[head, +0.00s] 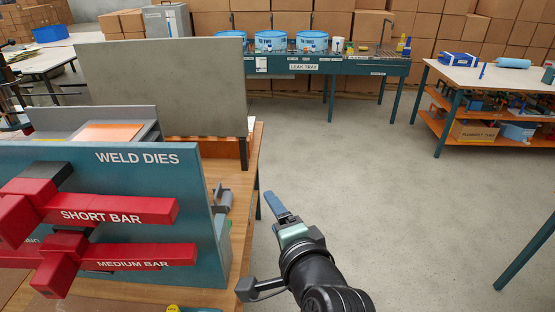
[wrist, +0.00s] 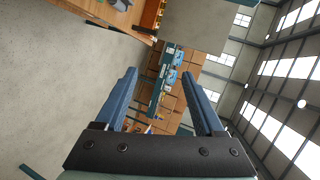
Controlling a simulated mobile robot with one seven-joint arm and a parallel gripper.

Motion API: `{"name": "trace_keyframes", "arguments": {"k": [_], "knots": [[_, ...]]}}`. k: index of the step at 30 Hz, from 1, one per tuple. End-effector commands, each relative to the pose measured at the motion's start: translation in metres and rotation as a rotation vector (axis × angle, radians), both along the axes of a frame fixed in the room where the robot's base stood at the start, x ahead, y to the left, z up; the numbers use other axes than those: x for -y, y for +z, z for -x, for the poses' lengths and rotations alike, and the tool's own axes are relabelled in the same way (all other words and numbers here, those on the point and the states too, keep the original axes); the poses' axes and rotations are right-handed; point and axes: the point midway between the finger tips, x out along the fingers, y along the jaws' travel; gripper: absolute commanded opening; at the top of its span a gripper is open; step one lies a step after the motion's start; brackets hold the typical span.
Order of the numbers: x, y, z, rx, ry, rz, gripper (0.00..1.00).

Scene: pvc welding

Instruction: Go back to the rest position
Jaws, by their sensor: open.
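My gripper (head: 277,208) reaches up from the bottom middle of the head view, over bare floor just right of the wooden bench (head: 246,190). In the wrist view my gripper (wrist: 160,75) shows two blue fingers standing wide apart with nothing between them. Beyond the fingers, the wrist view shows the room tilted on its side. My gripper touches nothing that I can see.
On the bench stands the blue WELD DIES rack (head: 135,159) with red bars marked SHORT BAR (head: 118,214) and MEDIUM BAR (head: 140,256). A grey panel (head: 165,88) stands behind it. The LEAK TRAY table (head: 345,67) is at the back. The floor (head: 375,160) at right is clear.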

Motion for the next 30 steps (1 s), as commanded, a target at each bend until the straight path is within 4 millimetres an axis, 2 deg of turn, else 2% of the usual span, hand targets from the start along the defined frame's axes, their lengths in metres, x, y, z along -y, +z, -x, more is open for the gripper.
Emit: {"name": "trace_keyframes", "arguments": {"k": [1, 4, 7, 9, 12, 15, 18, 21, 24, 30], "knots": [[0.0, 0.043, -0.006, 0.129, 0.001, 0.114, 0.71], [0.003, 0.119, -0.007, 0.364, -0.031, 0.352, 0.71], [0.005, 0.196, 0.007, 0.583, -0.094, 0.586, 0.71], [0.005, 0.247, 0.024, 0.724, -0.158, 0.746, 0.71], [0.004, 0.311, 0.057, 0.9, -0.272, 0.956, 0.71], [0.004, 0.36, 0.092, 1.027, -0.395, 1.126, 0.71], [0.003, 0.391, 0.12, 1.105, -0.497, 1.246, 0.71], [0.003, 0.407, 0.138, 1.145, -0.562, 1.315, 0.71], [0.003, 0.413, 0.145, 1.156, -0.589, 1.342, 0.71], [0.003, 0.412, 0.145, 1.156, -0.588, 1.344, 0.71]]}}
